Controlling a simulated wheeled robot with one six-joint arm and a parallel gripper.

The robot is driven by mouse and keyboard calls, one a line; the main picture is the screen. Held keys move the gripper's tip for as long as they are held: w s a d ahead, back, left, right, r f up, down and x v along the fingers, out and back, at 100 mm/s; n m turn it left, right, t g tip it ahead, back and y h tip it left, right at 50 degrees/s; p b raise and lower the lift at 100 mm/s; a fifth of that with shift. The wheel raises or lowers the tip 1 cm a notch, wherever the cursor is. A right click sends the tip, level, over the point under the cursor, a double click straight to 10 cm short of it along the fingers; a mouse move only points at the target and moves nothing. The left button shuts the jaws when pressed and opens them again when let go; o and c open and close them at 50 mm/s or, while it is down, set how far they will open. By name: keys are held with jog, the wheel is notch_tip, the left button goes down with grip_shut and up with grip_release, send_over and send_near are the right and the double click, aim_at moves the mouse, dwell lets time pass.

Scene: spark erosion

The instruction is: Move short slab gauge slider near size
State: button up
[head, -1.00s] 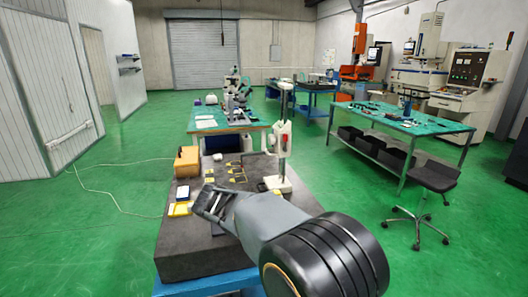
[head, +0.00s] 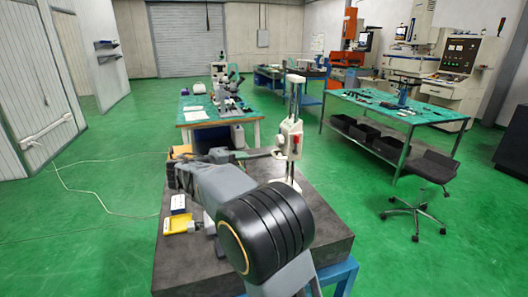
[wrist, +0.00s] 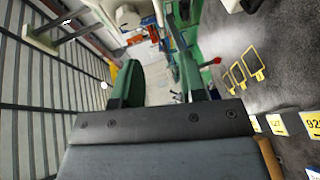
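A yellow item (head: 178,224) and a dark box with a white top (head: 178,204) lie on the slab's left side. Yellow-framed pieces (wrist: 237,75) show in the wrist view. A bench with microscopes (head: 190,118) stands behind. A stool (head: 425,180) and green-topped table (head: 400,105) are at right.

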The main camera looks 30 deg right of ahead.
aim_at(284, 138)
jog(key=p+x, duration=0.2)
jog(key=x, duration=1.2)
jog(key=shift+w, duration=0.3)
jog(key=shift+r, duration=0.1)
grip_shut()
